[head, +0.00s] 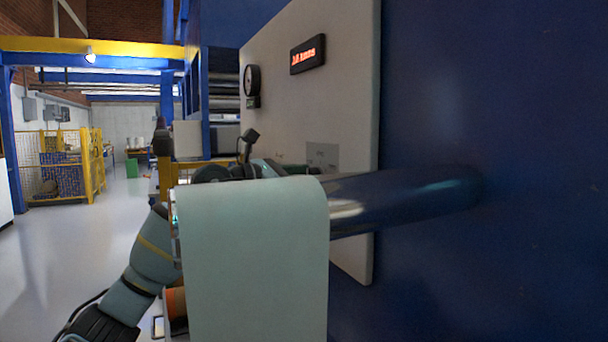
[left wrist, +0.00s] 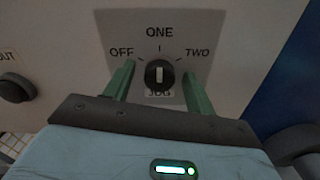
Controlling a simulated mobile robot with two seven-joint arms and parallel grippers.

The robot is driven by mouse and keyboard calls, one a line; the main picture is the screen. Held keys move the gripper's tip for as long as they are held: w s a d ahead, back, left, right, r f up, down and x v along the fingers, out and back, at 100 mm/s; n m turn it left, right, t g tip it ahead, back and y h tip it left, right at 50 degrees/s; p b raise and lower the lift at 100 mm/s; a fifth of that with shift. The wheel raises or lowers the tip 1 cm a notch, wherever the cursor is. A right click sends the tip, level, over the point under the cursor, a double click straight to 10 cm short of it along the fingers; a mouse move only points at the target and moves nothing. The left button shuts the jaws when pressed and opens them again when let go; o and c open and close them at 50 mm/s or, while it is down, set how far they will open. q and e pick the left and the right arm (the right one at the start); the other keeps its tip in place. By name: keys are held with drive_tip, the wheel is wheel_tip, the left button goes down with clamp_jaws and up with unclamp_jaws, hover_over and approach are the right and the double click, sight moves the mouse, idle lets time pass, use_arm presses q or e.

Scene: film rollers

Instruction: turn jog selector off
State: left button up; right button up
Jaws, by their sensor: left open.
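The jog selector (left wrist: 159,75) is a round black knob with a pale bar in the left wrist view. Its bar stands upright, toward ONE. It sits on a grey plate (left wrist: 222,28) marked OFF at left, ONE at top, TWO at right and JOG below. My left gripper (left wrist: 159,68) is open, with one green finger on each side of the knob. Gaps show between fingers and knob, and I cannot tell how deep the fingertips reach. In the head view the knob is not distinguishable, and my left arm passes behind a hanging pale sheet. My right gripper is not in view.
A pale green sheet (head: 255,265) hangs from a blue roller (head: 420,200) in front of the light panel (head: 290,100). The panel carries a gauge (head: 251,80) and a red display (head: 308,54). A black knob (left wrist: 15,88) sits left of the plate. Open floor lies left.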

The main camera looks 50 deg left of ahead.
use_arm(q)
drive_tip(key=c, duration=1)
drive_tip(key=shift+o, duration=0.2)
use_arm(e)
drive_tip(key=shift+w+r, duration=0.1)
